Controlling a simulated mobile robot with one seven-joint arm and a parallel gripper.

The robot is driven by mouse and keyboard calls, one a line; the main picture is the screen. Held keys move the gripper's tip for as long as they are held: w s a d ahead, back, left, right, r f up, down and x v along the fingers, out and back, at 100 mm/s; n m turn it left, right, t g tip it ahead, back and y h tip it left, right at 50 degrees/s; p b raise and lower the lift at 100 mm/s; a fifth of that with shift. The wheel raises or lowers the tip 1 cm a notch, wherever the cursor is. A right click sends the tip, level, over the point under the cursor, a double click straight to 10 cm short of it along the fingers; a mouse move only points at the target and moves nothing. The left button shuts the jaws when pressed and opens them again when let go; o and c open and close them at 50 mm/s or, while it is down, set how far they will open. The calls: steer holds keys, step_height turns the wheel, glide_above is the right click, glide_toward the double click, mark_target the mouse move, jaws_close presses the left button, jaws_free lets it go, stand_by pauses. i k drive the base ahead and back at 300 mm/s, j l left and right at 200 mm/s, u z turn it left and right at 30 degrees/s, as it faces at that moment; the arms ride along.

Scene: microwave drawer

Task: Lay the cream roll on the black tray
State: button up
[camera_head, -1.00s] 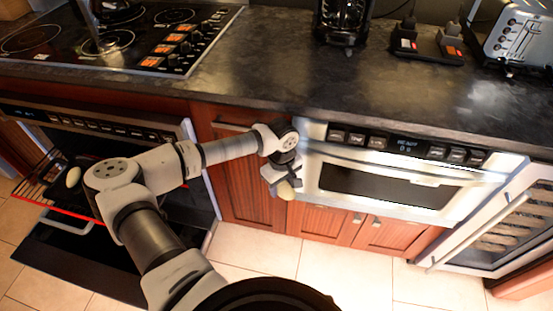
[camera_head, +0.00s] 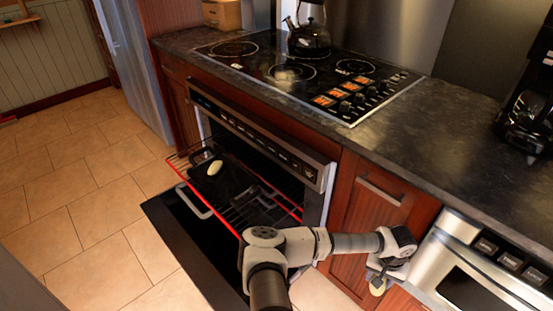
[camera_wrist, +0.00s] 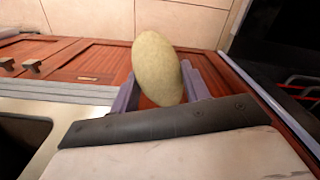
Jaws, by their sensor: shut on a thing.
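My gripper (camera_head: 376,280) is at the lower right of the head view, in front of the wooden cabinet beside the oven. It is shut on a pale cream roll (camera_head: 378,288), which hangs below it. In the wrist view the cream roll (camera_wrist: 158,68) stands lengthwise between the two fingers of my gripper (camera_wrist: 160,90). The black tray (camera_head: 228,184) lies on the pulled-out oven rack, left of my gripper and well apart from it. Another pale roll (camera_head: 215,167) lies on the tray.
The oven door (camera_head: 180,235) is folded down open, with its handle below the rack. The red-edged rack (camera_head: 270,210) sticks out above it. A cooktop with a black kettle (camera_head: 308,38) is above. The microwave drawer (camera_head: 490,275) is at right. Floor at left is clear.

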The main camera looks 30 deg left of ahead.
mark_target(230, 185)
steer(key=j+u, duration=0.15)
steer(key=j, duration=0.25)
steer(key=i+j+u, duration=0.2)
steer(key=j, duration=0.2)
steer(key=j+u, duration=0.15)
steer(key=j, duration=0.3)
steer(key=j+u, duration=0.15)
steer(key=j, duration=0.25)
steer(key=i, duration=0.05)
